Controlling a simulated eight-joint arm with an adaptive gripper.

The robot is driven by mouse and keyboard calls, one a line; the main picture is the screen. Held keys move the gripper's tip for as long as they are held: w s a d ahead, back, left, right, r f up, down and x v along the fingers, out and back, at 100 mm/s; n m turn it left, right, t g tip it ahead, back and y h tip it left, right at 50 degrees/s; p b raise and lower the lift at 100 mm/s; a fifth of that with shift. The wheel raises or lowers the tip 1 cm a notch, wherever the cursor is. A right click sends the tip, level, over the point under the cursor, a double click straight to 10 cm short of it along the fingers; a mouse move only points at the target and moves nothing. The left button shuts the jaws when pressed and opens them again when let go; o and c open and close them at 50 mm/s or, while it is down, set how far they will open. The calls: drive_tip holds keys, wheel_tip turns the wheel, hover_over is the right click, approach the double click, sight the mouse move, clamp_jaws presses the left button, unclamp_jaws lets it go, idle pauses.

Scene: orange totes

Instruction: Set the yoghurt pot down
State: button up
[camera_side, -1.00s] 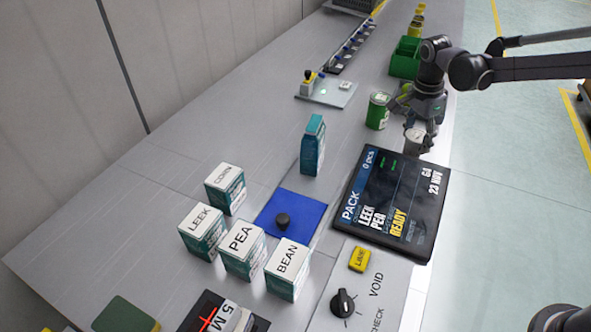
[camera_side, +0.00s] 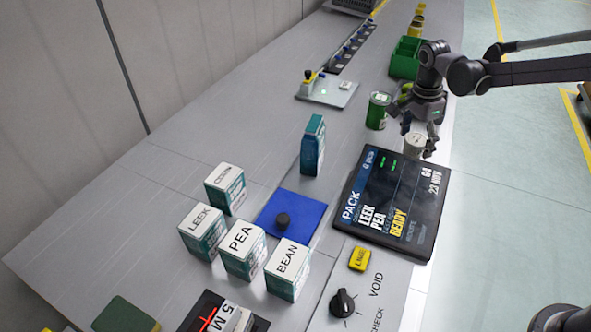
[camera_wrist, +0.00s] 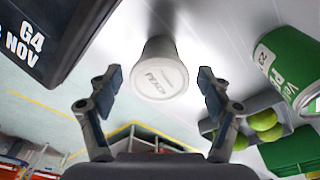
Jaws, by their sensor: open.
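The yoghurt pot is a small pale pot (camera_side: 414,144) standing on the grey table just behind the dark screen panel. In the wrist view the pot (camera_wrist: 160,75) shows its white lid, lettered PEACH as far as I can read. My gripper (camera_side: 417,140) is around the pot in the side view. In the wrist view my gripper (camera_wrist: 160,77) has its two fingers apart, one on each side of the pot, with a visible gap to both. The pot's lower part is partly hidden by the fingers in the side view.
A green can (camera_side: 377,111) stands close left of my gripper. A green bin (camera_side: 405,57) is behind it, with green balls nearby in the wrist view (camera_wrist: 263,120). The screen panel (camera_side: 393,203) lies in front. A blue carton (camera_side: 312,145) stands left; the table's right edge is near.

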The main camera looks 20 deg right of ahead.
sight(410, 138)
drive_tip(key=r, duration=0.3)
drive_tip(key=a+r, duration=0.1)
drive_tip(key=r, duration=0.4)
drive_tip(key=shift+w+a+r, duration=0.2)
drive_tip(key=shift+w+r, duration=0.2)
drive_tip(key=s+r+n+t, duration=0.45)
drive_tip(key=s+n, duration=0.45)
drive_tip(key=s, duration=0.3)
drive_tip(key=s+f+n+t+y, duration=0.1)
drive_tip(key=s+f+n, duration=0.3)
drive_tip(key=s+n, duration=0.4)
drive_tip(key=shift+s+a+t, duration=0.3)
drive_tip(key=shift+s+t, duration=0.35)
drive_tip(key=shift+s, duration=0.05)
drive_tip(key=shift+o, duration=0.5)
drive_tip(key=shift+s+f+n, duration=0.4)
drive_tip(key=shift+n, duration=0.1)
drive_tip(key=shift+w+y, duration=0.1)
drive_tip(key=shift+y, duration=0.2)
